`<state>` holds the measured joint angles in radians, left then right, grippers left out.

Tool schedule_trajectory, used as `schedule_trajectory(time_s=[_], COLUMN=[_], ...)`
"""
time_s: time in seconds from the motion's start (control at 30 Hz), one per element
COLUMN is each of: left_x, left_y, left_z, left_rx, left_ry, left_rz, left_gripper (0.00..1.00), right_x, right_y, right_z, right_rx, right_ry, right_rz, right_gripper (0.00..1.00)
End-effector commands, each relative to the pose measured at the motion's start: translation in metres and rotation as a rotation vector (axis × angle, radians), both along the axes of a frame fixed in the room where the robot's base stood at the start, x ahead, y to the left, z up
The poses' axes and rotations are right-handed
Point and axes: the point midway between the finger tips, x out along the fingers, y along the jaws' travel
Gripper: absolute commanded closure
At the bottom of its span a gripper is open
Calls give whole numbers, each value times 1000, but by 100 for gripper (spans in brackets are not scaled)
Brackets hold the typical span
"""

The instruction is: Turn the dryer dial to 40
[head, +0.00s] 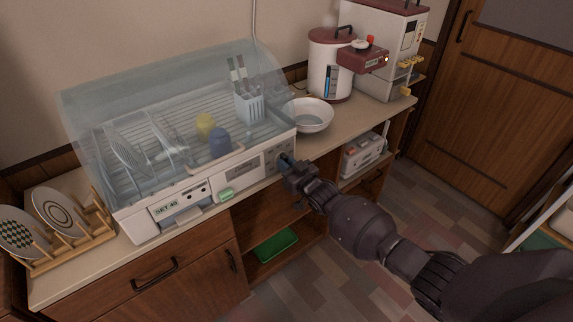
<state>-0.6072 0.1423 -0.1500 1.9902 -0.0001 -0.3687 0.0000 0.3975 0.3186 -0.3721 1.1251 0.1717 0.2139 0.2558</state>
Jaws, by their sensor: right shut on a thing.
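The dish dryer (150,205) stands on the counter with its clear curved cover over the rack. The dial is at the right end of the front panel, mostly hidden by my right gripper (286,163). My right gripper is shut on the dial; the dial's setting cannot be read. My left gripper is not in view.
A wooden rack with plates (55,215) stands left of the dryer. A white bowl (312,116) sits close to its right. A white pot-shaped appliance (330,62) and a rice dispenser (385,45) stand farther right. A green tray (275,245) lies on a shelf below.

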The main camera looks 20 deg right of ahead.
Motion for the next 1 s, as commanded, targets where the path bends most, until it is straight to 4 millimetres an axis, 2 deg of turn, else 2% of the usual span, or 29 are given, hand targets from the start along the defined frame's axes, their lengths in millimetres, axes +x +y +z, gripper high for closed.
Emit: schedule_trajectory(time_s=[0.37, 0.4, 0.53, 0.83, 1.0], left_x=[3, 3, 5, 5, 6], left_y=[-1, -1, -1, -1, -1], left_z=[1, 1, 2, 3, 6], left_rx=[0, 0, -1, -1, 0], left_ry=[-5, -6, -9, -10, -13], left_rz=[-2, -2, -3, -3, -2], left_gripper=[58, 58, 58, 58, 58], right_x=[0, 0, 0, -1, -14], right_y=[0, 0, 0, -1, -5], right_z=[-1, -1, -1, 0, 0], right_rx=[2, 2, 2, 1, 1], right_ry=[2, 2, 2, 0, 1], right_rz=[0, 0, 0, 0, 0], right_gripper=[100, 79, 60, 60, 60])
